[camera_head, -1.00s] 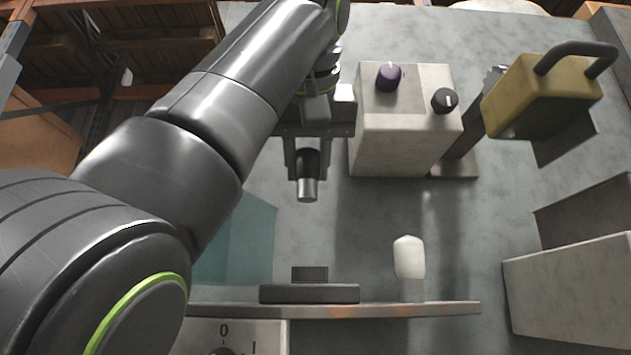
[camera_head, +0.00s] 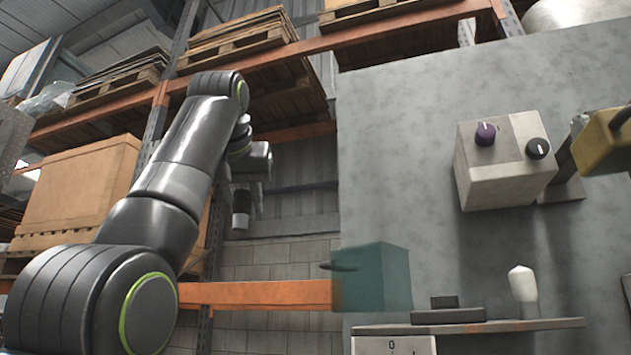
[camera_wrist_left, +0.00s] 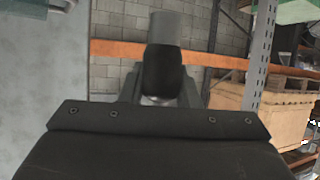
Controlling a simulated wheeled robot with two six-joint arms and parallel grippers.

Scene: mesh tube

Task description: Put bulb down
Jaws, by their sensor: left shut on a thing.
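My left gripper (camera_head: 241,192) is shut on a dark bulb (camera_head: 241,216) with a grey end. The bulb hangs end down in the head view, left of the grey panel and in front of the racking and block wall. In the left wrist view the dark bulb (camera_wrist_left: 163,68) sits between my left fingers (camera_wrist_left: 162,92), its grey end pointing up in the picture. A white bulb (camera_head: 523,286) stands upright on the narrow shelf (camera_head: 548,325) at lower right. My right gripper is not in view.
A grey panel (camera_head: 400,160) carries a box with two knobs (camera_head: 505,165) and a yellow block (camera_head: 605,142). A teal box (camera_head: 375,278) is at the panel's lower left. A dark stepped block (camera_head: 448,312) lies on the shelf. Orange racking (camera_head: 260,294) stands behind my arm.

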